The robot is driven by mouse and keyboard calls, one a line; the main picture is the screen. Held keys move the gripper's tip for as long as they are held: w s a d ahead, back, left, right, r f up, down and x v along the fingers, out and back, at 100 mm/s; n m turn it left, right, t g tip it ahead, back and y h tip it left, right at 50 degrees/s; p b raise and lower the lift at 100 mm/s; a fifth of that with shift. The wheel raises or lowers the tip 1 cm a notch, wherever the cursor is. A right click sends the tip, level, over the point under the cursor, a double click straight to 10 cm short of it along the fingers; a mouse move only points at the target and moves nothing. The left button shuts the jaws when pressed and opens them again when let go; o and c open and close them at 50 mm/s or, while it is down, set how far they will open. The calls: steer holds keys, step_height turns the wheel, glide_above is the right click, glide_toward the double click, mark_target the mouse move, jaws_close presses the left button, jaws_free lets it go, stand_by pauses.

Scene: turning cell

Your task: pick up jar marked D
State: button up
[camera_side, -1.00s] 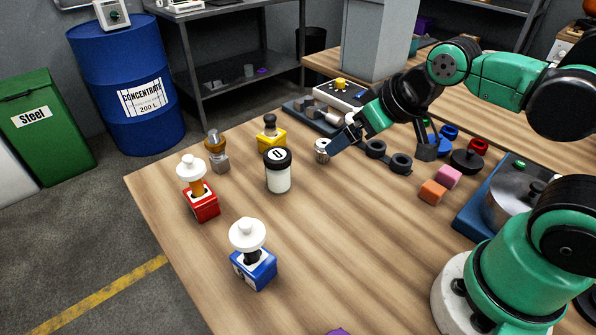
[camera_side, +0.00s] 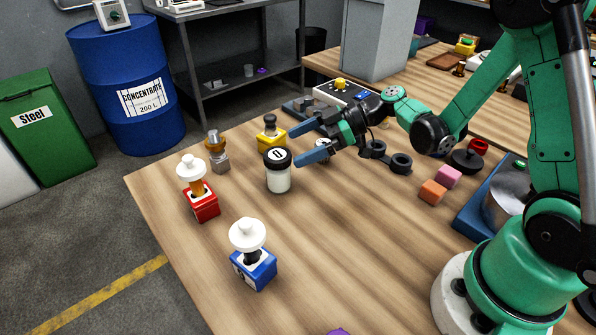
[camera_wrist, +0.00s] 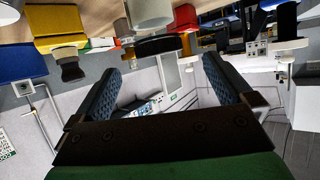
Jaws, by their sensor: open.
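The jar marked D (camera_side: 278,178) stands upright on the wooden table, white-bodied with a black lid and a white letter disc on top. My gripper (camera_side: 296,147) is open and empty just right of the jar, its two blue fingers spread and pointing toward the lid. One finger lies up and behind, the other near the lid's right side; I cannot tell if it touches. In the wrist view, the jar (camera_wrist: 150,12) hangs upside down at the top, ahead of and between the fingertips of my gripper (camera_wrist: 158,68).
A yellow block with a black knob (camera_side: 271,138) stands close behind the jar. The table's front middle is clear.

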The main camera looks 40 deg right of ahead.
mark_target(281, 154)
steer(key=shift+f, duration=0.2)
steer(key=shift+w+a+f+n, duration=0.1)
steer(key=shift+w+a+n, duration=0.05)
steer(key=shift+n, duration=0.15)
steer(key=x, duration=0.5)
steer(key=shift+w, duration=0.1)
steer(key=c, duration=1.4)
